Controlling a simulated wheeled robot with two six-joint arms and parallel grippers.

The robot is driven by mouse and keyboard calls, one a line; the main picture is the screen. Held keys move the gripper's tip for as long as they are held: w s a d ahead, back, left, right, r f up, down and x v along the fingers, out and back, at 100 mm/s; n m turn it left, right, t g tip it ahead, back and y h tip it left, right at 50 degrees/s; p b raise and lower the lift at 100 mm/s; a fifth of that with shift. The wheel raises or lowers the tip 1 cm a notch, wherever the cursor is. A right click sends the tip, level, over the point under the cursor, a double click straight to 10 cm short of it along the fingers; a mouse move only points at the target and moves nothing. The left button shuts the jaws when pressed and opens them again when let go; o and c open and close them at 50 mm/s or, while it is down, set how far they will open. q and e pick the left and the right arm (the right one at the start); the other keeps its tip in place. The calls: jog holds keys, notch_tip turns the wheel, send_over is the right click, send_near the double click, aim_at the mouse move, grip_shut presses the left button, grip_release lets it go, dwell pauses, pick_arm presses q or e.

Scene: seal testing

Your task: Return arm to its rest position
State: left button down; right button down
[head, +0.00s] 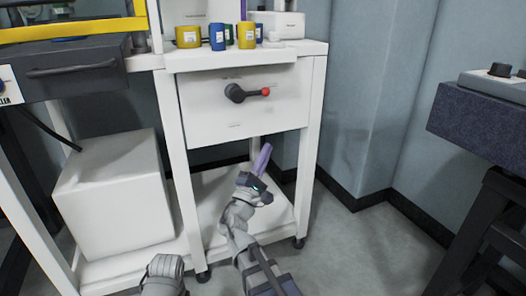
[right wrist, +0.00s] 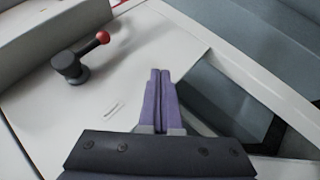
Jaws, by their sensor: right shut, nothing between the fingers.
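My right gripper (head: 262,158) is in front of the white cabinet's lower part, below the drawer-like front panel, its purple fingers pointing up. In the right wrist view its fingers (right wrist: 158,95) are together with nothing between them. A black lever with a red knob (head: 248,93) sits on the white front panel (head: 215,115). It also shows in the right wrist view (right wrist: 78,62), to the left of the fingers and apart from them. A grey arm part of mine shows at the bottom of the head view, but my left gripper does not.
Yellow and blue containers (head: 218,36) stand on the cabinet's top shelf. A white box (head: 115,195) sits low on the left. A dark drawer unit (head: 70,68) is at the upper left. A dark bench (head: 485,120) stands at the right. The floor (head: 345,245) between is clear.

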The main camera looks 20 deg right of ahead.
dwell(0.5)
jog(key=s+a+f+m+g+y+p, duration=0.2)
jog(key=s+f+m+g+y+p, duration=0.45)
jog(key=f+m+g+p, duration=0.4)
jog(key=s+a+f+n+g+y+p, duration=0.1)
jog(key=s+a+g+y+p, duration=0.2)
jog(key=s+a+y+p, duration=0.45)
jog(key=s+a+g+y+p, duration=0.2)
jog(key=s+a+g+p, duration=0.3)
jog(key=a, duration=0.6)
notch_tip(320, 180, up, 37)
jog(key=s+t+p, duration=0.1)
jog(key=p, duration=3.5)
jog(key=shift+s+a+t, duration=0.15)
jog(key=shift+a+t, duration=0.15)
jog(key=shift+t, duration=0.05)
